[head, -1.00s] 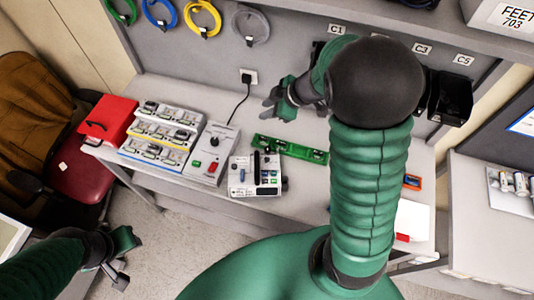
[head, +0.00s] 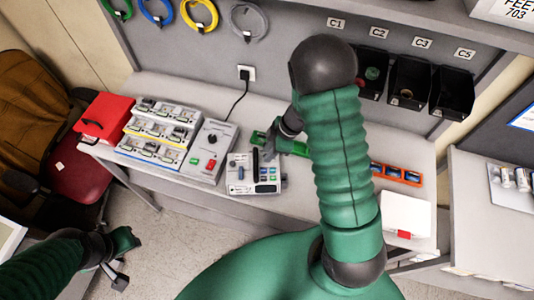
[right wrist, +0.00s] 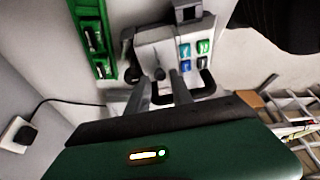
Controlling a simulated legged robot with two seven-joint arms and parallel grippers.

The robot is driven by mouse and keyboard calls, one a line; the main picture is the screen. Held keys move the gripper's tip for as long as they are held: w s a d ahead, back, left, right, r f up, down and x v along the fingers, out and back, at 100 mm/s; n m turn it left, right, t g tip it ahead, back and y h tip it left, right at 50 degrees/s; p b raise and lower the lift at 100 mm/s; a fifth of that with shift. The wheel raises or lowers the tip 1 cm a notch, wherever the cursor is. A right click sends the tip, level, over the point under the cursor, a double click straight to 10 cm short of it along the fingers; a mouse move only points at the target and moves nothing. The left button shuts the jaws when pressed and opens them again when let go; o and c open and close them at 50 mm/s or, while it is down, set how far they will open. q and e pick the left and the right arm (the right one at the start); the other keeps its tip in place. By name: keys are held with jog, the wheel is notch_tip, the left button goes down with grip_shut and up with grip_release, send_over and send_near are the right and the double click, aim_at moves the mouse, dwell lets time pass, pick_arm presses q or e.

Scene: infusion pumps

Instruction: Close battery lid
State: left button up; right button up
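The infusion pump (head: 242,182) lies on the bench, a light grey box with coloured buttons and a dark upright bar. It also shows in the right wrist view (right wrist: 165,48), just beyond my fingers. I cannot clearly tell the battery lid apart from the pump. My right gripper (head: 270,148) is at the pump's far edge. In the right wrist view its two grey fingers (right wrist: 159,84) are apart, with a small dark knob showing between them; whether they touch the pump is unclear. My left gripper (head: 119,266) hangs at lower left, away from the bench, its opening unclear.
A green tray (head: 296,147) lies behind the pump, partly hidden by my right arm. A grey device with a dial (head: 212,153), a rack of units (head: 160,132) and a red box (head: 103,117) stand to the left. An orange battery holder (head: 398,174) and black bins (head: 408,82) are right.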

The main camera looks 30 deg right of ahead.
jog(key=shift+w+a+f, duration=0.15)
jog(key=shift+a+f, duration=0.05)
jog(key=shift+f, duration=0.5)
jog(key=shift+c, duration=0.4)
grip_shut()
